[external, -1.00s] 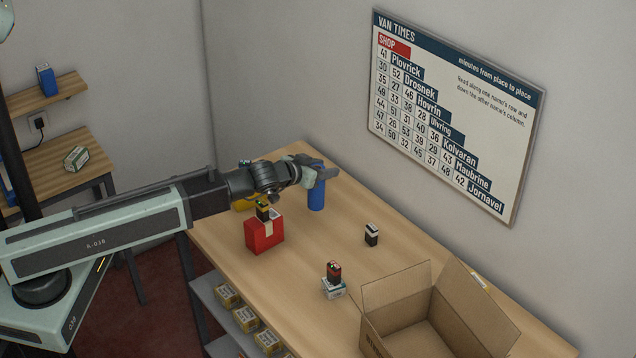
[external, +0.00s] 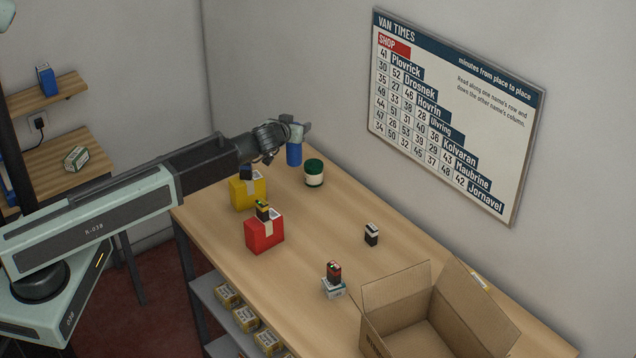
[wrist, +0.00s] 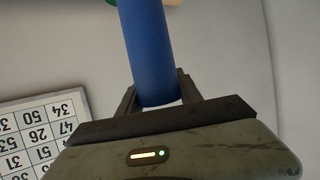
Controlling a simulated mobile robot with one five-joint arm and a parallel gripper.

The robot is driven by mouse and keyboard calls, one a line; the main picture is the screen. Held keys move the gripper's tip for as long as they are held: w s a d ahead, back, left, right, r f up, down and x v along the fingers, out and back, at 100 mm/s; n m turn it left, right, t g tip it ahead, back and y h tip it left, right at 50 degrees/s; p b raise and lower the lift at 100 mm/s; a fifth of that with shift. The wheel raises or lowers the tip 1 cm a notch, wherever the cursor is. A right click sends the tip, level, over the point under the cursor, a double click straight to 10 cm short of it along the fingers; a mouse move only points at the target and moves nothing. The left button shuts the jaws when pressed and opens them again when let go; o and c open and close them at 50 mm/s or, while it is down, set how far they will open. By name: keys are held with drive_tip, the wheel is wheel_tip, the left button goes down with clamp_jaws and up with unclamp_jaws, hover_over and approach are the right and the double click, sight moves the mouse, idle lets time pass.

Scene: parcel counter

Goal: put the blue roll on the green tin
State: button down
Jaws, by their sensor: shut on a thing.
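The blue roll (external: 294,155) hangs upright below my gripper (external: 296,133), near the far end of the counter. My gripper is shut on it near one end. In the wrist view the roll (wrist: 149,45) stands out between the two fingers. A small green and cream part at the top edge of the wrist view, behind the roll, looks like the tin. I cannot tell the exact gap under the roll.
A yellow box (external: 247,191) with a dark item on top and a red box (external: 264,233) with a small block on top stand left of the tin. A small black-and-white block (external: 371,234), a stacked pair (external: 334,279) and an open carton (external: 398,304) are nearer.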

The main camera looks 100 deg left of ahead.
drive_tip(key=w+a+f+b, duration=0.4)
drive_tip(key=w+a, duration=0.1)
drive_tip(key=a, duration=0.1)
drive_tip(key=shift+f, duration=0.3)
drive_tip(key=c, duration=0.8)
unclamp_jaws()
drive_tip(key=shift+r, duration=0.1)
drive_tip(key=p+v, duration=0.4)
drive_tip(key=v, duration=0.8)
drive_tip(key=shift+p, duration=0.3)
